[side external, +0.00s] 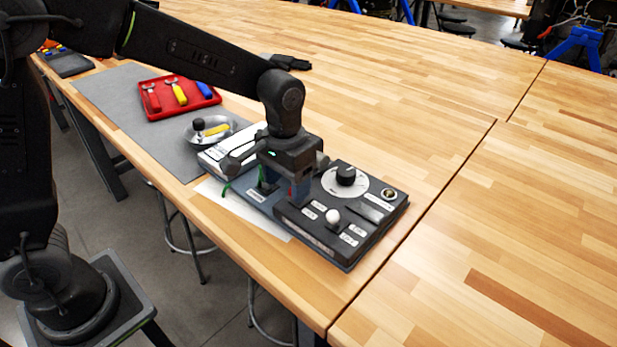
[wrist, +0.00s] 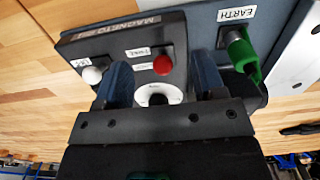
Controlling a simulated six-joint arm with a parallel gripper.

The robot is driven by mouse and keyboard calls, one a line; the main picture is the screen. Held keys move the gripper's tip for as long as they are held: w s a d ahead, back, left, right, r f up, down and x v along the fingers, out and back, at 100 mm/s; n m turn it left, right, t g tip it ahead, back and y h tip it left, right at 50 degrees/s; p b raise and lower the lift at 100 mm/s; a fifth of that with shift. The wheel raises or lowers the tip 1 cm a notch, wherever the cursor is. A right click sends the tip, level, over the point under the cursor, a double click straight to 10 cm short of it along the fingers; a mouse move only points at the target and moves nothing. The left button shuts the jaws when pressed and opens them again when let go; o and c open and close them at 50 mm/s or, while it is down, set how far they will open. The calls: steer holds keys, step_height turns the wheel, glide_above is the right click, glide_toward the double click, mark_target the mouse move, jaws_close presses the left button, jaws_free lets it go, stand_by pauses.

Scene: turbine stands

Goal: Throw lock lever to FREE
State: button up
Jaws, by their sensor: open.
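In the side view a dark control box (side external: 368,222) lies near the table's front edge. It carries a white ball knob (side external: 332,216) among small labels, too small to read. The wrist view shows this white knob (wrist: 92,75) left of my fingers, and a red ball knob (wrist: 163,64) between the fingers' lines, under a label like "TAKE". I cannot tell from the labels which knob is the lock lever. My gripper (side external: 286,192) is open and points down over the box's left end; its fingers (wrist: 163,82) show blue inside, with nothing clearly held.
A black dial (side external: 346,175) on a white disc stands up from the box. A green plug (wrist: 243,55) sits by the EARTH label. A metal dish (side external: 222,130), a red tool tray (side external: 165,100) and a grey mat (side external: 112,88) lie left. The table's right side is clear.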

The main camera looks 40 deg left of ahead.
mark_target(288, 211)
steer(key=shift+r, duration=1.8)
steer(key=s+a+r+t, duration=0.2)
steer(key=s+a+r, duration=0.1)
steer(key=s, duration=0.5)
steer(key=s+a+r+t, duration=0.3)
steer(key=s+a, duration=0.1)
steer(key=s, duration=0.5)
steer(key=shift+s+a+t, duration=0.3)
steer(key=shift+a, duration=0.1)
steer(key=shift+r, duration=0.15)
steer(key=shift+c, duration=0.4)
